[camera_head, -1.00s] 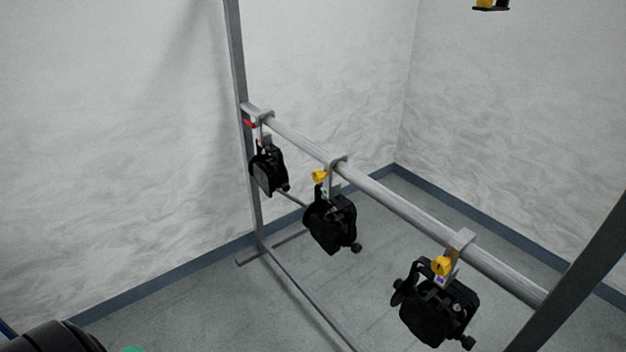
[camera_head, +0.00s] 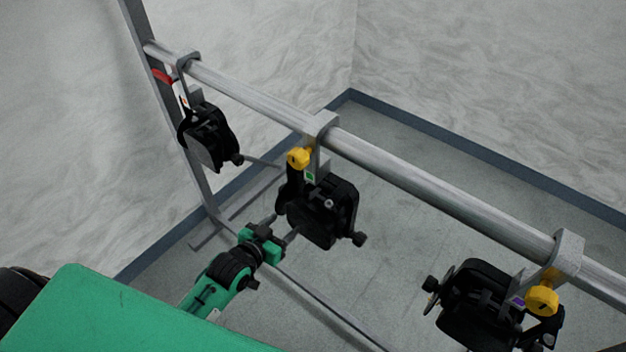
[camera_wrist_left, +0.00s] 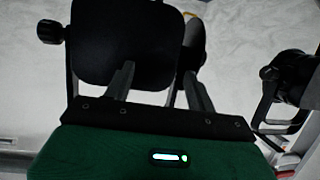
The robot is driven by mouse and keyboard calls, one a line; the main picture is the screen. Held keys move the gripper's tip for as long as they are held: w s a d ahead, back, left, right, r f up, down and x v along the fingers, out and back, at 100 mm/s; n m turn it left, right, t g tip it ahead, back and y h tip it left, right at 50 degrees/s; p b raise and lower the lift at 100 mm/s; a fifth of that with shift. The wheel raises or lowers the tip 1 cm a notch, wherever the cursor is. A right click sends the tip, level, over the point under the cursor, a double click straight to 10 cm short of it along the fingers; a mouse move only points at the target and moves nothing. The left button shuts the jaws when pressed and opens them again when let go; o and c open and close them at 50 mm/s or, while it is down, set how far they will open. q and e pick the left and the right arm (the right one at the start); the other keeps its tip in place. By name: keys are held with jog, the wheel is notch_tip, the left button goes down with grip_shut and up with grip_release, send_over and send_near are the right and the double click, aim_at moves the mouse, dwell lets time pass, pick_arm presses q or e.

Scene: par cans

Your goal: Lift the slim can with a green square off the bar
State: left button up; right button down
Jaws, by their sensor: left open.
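The slim can with a green square (camera_head: 320,212) is black and hangs from the bar (camera_head: 400,173) by a grey hook clamp with a yellow knob, in the middle of the head view. The small green square (camera_head: 310,177) shows on its clamp. My left gripper (camera_head: 284,228) is open just below and left of this can, its fingers pointing at the can's lower side. In the left wrist view its two fingers (camera_wrist_left: 160,90) reach toward a black can body (camera_wrist_left: 125,42); I cannot tell whether they touch it. My right gripper is not in view.
Another black can (camera_head: 209,137) hangs at the far left of the bar, near the upright (camera_head: 170,110). A can with a purple square (camera_head: 482,304) hangs at the lower right. Pale walls stand behind; open floor lies below the bar.

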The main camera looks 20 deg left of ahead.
aim_at(310, 174)
pick_arm(q)
jog(key=s+d+r+m+t+h+b, duration=0.1)
jog(key=s+d+r+t+h+b, duration=0.15)
jog(key=r, duration=1.45)
jog(key=shift+t, duration=0.35)
jog(key=x, duration=0.4)
jog(key=d+p+x, duration=0.1)
jog(key=x, duration=0.3)
jog(key=shift+d+r, duration=0.15)
jog(key=shift+r, duration=0.05)
jog(key=shift+w+d+p, duration=0.1)
jog(key=shift+w+p, duration=0.25)
jog(key=p+x, duration=0.1)
jog(key=x, duration=0.3)
jog(key=shift+w, duration=0.25)
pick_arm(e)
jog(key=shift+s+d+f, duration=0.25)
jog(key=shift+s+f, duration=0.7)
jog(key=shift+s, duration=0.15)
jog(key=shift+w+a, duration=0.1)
